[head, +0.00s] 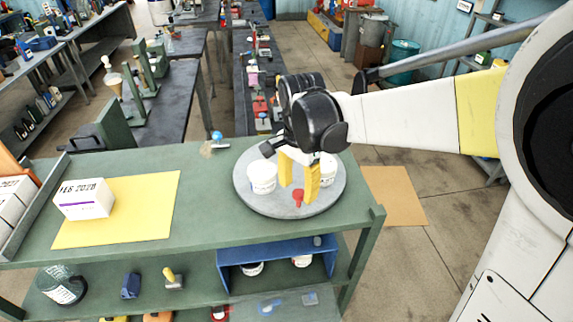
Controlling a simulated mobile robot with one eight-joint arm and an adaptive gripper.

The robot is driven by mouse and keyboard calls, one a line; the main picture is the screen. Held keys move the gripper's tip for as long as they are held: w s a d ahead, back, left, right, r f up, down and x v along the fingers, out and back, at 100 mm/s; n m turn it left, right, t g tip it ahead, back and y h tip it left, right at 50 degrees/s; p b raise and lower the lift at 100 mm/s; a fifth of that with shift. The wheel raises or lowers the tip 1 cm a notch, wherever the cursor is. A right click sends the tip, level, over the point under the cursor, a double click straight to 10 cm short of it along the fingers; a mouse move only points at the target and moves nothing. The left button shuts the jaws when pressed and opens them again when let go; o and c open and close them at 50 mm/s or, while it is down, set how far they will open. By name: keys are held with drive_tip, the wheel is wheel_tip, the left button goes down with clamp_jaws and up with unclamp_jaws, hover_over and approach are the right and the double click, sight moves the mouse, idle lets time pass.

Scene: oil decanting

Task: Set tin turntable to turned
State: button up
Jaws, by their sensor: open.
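The tin turntable is a round grey disc (270,207) on the right part of the green bench top. Two white tins stand on it: one on the left (262,178) and one on the right (328,170), partly hidden behind my gripper. A small red peg or knob (297,198) stands near the disc's front. My gripper (299,194) points down over the disc, its yellow fingers open. The fingers look close around or just behind the red knob; I cannot tell whether they touch it.
A white box (84,199) sits on a yellow mat (140,215) at the left of the bench (205,225). A small item with a blue ball (217,136) stands at the back edge. A blue open-fronted bin (228,257) holds tins on the shelf below. The bench between mat and disc is clear.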

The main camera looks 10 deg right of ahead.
drive_tip(key=shift+f, duration=1.15)
drive_tip(key=shift+c, duration=0.3)
clamp_jaws()
drive_tip(key=shift+d, duration=0.15)
